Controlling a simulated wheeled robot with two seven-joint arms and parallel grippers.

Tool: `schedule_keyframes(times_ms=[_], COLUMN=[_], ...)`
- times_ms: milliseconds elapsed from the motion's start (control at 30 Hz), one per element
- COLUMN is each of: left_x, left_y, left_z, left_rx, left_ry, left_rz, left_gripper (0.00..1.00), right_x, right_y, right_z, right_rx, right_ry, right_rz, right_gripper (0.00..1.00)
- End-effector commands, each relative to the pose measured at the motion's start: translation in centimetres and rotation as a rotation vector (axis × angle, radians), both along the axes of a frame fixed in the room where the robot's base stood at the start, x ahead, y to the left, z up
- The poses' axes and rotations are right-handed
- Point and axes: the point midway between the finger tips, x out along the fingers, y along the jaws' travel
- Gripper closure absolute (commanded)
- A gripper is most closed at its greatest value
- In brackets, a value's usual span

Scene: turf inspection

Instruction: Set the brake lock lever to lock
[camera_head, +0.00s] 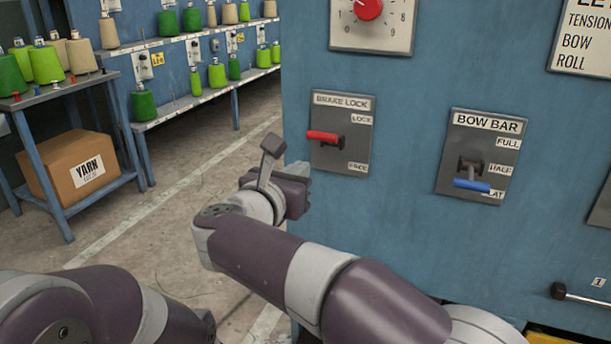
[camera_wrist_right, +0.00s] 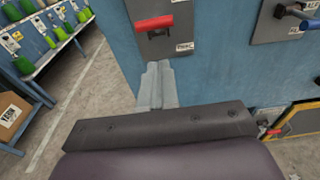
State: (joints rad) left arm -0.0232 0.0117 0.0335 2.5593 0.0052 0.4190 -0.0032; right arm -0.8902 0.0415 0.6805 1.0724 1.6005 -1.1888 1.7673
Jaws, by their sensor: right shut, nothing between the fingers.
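The brake lock lever (camera_head: 325,137) has a red handle on a grey plate (camera_head: 356,142) marked BRAKE LOCK, with LOCK at the top and FREE at the bottom. The handle sticks out to the left between the two labels. It also shows in the right wrist view (camera_wrist_right: 154,23). My right gripper (camera_head: 301,171) is just below and left of the plate, partly hidden by its own wrist. In the right wrist view its fingers (camera_wrist_right: 157,70) are together and empty, with their tips below the red handle and apart from it. My left gripper is out of view.
The blue machine panel (camera_head: 410,225) also carries a BOW BAR plate with a blue-handled lever (camera_head: 471,185) and a red dial (camera_head: 368,9). Yarn racks (camera_head: 200,105) and a cardboard box (camera_head: 80,168) stand at the left. The floor between is clear.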

Motion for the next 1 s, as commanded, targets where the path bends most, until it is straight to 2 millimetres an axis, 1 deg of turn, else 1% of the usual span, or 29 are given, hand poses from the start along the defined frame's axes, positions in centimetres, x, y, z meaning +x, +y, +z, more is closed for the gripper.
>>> schedule_keyframes(times_ms=[33,100,200,300,667,733,767,833,867,900,933,967,1000], left_x=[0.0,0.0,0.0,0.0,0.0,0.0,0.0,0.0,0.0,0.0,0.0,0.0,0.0], left_y=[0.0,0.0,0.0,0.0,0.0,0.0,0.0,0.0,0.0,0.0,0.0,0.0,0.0], left_z=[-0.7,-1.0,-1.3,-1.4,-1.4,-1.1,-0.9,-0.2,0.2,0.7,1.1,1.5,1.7], left_rx=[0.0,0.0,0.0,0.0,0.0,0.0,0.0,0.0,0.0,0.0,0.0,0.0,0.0], left_ry=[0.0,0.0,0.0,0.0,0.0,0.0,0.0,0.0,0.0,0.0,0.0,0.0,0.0], left_rz=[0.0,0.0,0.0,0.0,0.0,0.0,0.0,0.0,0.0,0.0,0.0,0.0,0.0], left_gripper=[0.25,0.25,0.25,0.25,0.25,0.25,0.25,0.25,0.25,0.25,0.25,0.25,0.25], right_x=[-1.0,-2.2,-3.4,-4.1,-4.2,-3.3,-2.4,0.6,1.9,3.3,3.8,3.6,2.6], right_y=[0.4,0.8,1.2,1.4,1.4,1.0,0.6,-0.8,-1.6,-3.0,-4.3,-5.9,-7.8], right_z=[0.0,0.3,0.6,0.8,1.0,1.4,1.6,1.7,1.2,-0.5,-2.8,-5.6,-9.2], right_rx=[0.003,0.002,0.002,0.0,-0.004,-0.078,-0.155,-0.472,-0.665,-0.962,-1.203,-1.438,-1.677], right_ry=[-0.003,-0.001,-0.002,-0.001,-0.001,-0.003,-0.003,0.014,0.037,0.092,0.151,0.217,0.288], right_rz=[0.004,0.003,0.002,0.002,0.001,0.028,0.054,0.166,0.236,0.354,0.465,0.594,0.757], right_gripper=[1.0,1.0,1.0,1.0,1.0,1.0,1.0,1.0,1.0,1.0,1.0,1.0,1.0])
